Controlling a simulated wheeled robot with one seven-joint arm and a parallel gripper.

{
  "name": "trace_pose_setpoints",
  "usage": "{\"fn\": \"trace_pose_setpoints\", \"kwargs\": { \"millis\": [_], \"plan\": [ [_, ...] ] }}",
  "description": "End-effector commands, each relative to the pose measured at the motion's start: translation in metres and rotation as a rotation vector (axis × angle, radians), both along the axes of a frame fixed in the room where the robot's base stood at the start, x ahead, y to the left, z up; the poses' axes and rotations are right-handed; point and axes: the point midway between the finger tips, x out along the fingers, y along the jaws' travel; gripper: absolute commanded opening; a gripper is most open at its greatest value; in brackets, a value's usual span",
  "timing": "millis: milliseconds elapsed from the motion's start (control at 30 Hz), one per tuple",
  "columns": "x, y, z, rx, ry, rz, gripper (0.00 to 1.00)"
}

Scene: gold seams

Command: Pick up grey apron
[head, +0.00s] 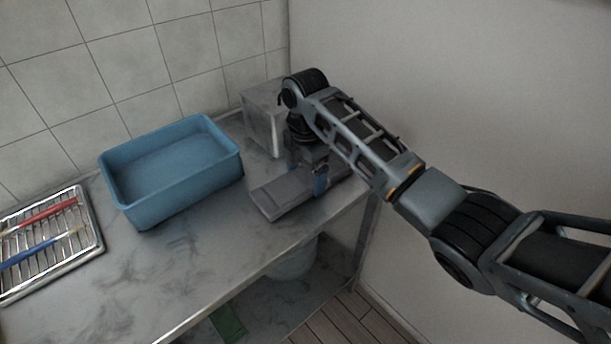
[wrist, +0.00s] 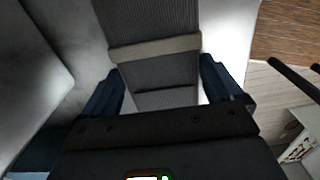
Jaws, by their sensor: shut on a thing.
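The grey apron (head: 278,197) is a folded, flat, long bundle at the right end of the metal table in the head view. In the wrist view the ribbed grey apron (wrist: 150,20) has a pale band across it and runs between my fingers. My gripper (head: 306,174) points down over the apron and is shut on it, with a blue-tipped finger on each side. My gripper (wrist: 164,85) also shows at the bottom of the wrist view. I cannot tell whether the apron is touching the table or slightly above it. My gripper hides part of it.
A blue tub (head: 170,205) stands left of the apron. A wire rack (head: 92,232) with red and blue brushes lies at far left. A grey box (head: 262,118) stands behind my gripper near the wall. A bucket (head: 293,263) is below the table.

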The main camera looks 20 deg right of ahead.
Motion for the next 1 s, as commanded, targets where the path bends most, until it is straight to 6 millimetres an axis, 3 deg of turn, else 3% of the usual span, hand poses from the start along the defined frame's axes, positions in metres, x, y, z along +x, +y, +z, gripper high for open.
{"fn": "trace_pose_setpoints", "kwargs": {
  "millis": [167, 367, 633, 1000],
  "plan": [
    [0.001, 0.0, 0.011, 0.0, -0.003, 0.001, 0.55],
    [0.002, 0.0, 0.041, 0.0, -0.005, 0.001, 0.55],
    [-0.038, -0.046, 0.082, -0.001, -0.002, -0.004, 0.55],
    [-0.07, -0.08, 0.106, -0.001, -0.001, -0.002, 0.55]
  ]
}}
